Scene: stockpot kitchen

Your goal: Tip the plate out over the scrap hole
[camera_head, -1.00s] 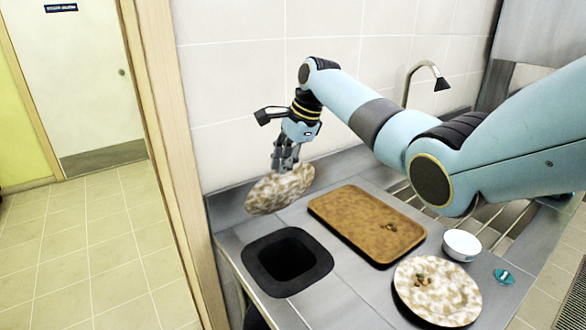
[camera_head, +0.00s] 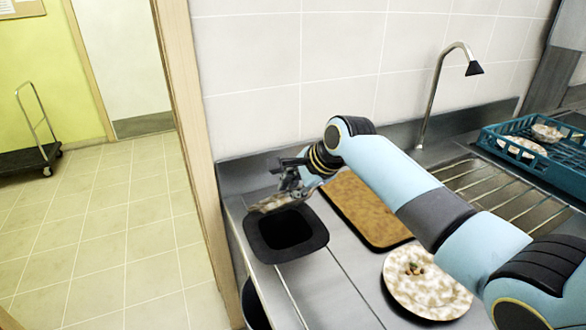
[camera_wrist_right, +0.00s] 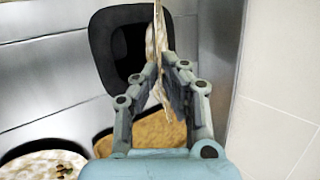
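My right gripper (camera_head: 290,187) is shut on the rim of a mottled cream-and-brown plate (camera_head: 272,203). In the wrist view the plate (camera_wrist_right: 160,38) stands edge-on between the fingers (camera_wrist_right: 165,85), steeply tilted, and overlaps part of the scrap hole. The scrap hole is a dark opening with a black square surround (camera_head: 314,240), also in the wrist view (camera_wrist_right: 103,45). In the head view the plate is at the hole's back edge, partly hidden by the gripper. I cannot see any scraps on it. My left gripper is out of view.
A second mottled plate (camera_head: 425,294) with scraps lies on the steel counter, right of the hole. A brown tray (camera_head: 362,212) lies behind it, partly under my arm. A tap (camera_head: 437,90), a slatted drainer (camera_head: 490,185) and a blue rack (camera_head: 550,168) with dishes are farther right.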

